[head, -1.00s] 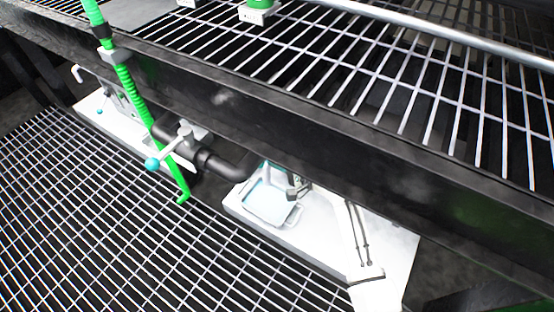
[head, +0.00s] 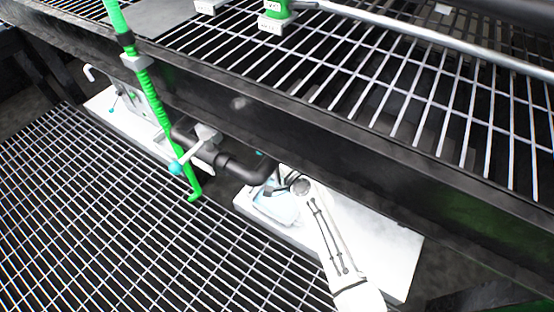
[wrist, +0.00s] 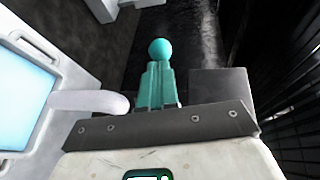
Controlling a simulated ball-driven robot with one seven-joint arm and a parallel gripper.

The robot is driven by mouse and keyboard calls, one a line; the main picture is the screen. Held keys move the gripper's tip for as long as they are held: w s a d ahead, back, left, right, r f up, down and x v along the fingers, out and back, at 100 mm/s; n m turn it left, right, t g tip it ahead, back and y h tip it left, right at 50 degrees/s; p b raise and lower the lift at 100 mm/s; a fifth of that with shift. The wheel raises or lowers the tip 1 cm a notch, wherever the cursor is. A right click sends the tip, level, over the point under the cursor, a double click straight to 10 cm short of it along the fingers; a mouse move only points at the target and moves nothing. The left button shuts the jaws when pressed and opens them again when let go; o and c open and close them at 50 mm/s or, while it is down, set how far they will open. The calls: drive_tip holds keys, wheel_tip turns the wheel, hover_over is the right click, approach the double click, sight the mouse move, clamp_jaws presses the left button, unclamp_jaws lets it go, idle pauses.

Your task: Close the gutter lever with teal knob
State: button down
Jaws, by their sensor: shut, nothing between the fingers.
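In the head view a teal ball knob (head: 175,168) sits on the end of a pale lever (head: 187,158) that sticks out from a valve on the dark pipe (head: 240,165). My gripper shows in the wrist view (wrist: 158,85) as teal fingers pressed together, shut and empty. A teal ball (wrist: 160,48) appears just beyond the fingertips; I cannot tell whether they touch it or which knob it is. In the head view my arm reaches in from the lower right beneath the dark beam, and its fingers are not clear. A small teal spot shows beside the pipe.
A dark beam (head: 290,130) with a raised grating runs above. A light blue panel in a white frame (wrist: 25,85) is close at left in the wrist view. Floor grating lies at lower left.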

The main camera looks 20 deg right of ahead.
drive_tip(key=shift+r+b+x, duration=0.2)
drive_tip(key=shift+b+x, duration=0.3)
drive_tip(key=shift+x, duration=0.5)
drive_tip(key=shift+r+b+x, duration=0.2)
drive_tip(key=shift+b+x, duration=0.3)
drive_tip(key=shift+x, duration=0.55)
drive_tip(key=shift+w+d, duration=0.15)
drive_tip(key=shift+w, duration=0.05)
